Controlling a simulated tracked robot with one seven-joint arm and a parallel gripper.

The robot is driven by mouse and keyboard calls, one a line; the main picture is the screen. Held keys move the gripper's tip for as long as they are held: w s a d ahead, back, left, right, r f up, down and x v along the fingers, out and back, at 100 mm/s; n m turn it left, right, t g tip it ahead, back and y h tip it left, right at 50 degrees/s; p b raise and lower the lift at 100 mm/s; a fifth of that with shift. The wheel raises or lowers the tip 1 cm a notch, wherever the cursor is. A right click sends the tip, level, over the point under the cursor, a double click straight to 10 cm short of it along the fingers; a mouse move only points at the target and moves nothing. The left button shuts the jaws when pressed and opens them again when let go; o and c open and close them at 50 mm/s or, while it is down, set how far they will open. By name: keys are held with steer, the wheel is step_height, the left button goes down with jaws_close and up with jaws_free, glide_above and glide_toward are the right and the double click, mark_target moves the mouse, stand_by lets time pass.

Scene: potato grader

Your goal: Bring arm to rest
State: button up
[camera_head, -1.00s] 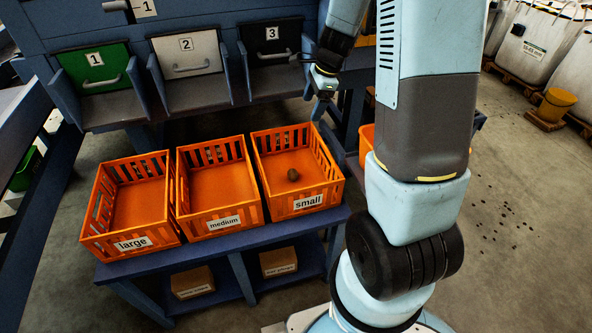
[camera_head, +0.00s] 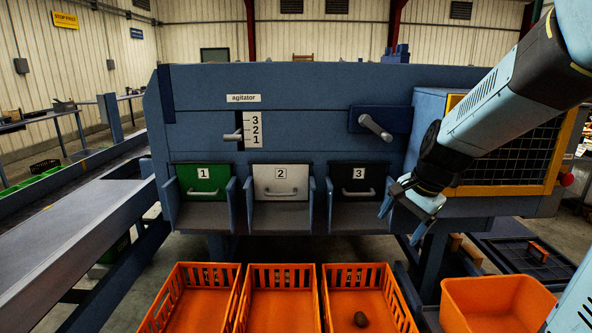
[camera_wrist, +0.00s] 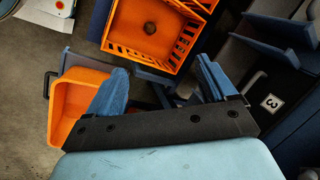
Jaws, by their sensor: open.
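My gripper (camera_head: 406,213) is in front of the grader, just right of the black chute door marked 3 (camera_head: 359,182). Its jaws are open. In the wrist view my gripper (camera_wrist: 163,85) shows two blue fingers spread apart with nothing held between them. My arm comes down from the upper right of the head view.
Several orange crates stand below the chutes. The right one (camera_head: 380,273) holds one potato (camera_head: 361,319). An orange bin (camera_head: 497,287) stands at the lower right. The green door 1 (camera_head: 203,180) and white door 2 (camera_head: 281,182) look shut. A yellow-framed mesh guard (camera_head: 557,165) is beside my arm.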

steer(key=s+r+n+t+h, duration=0.1)
steer(key=s+r+n, duration=0.3)
steer(key=s, duration=0.4)
steer(key=s+r+n+t+h, duration=0.1)
steer(key=s+r+n, duration=0.3)
steer(key=s+n, duration=0.2)
steer(key=shift+s+a+r, duration=0.2)
steer(key=shift+s+r, duration=0.2)
steer(key=shift+s, duration=0.75)
steer(key=shift+c, duration=0.2)
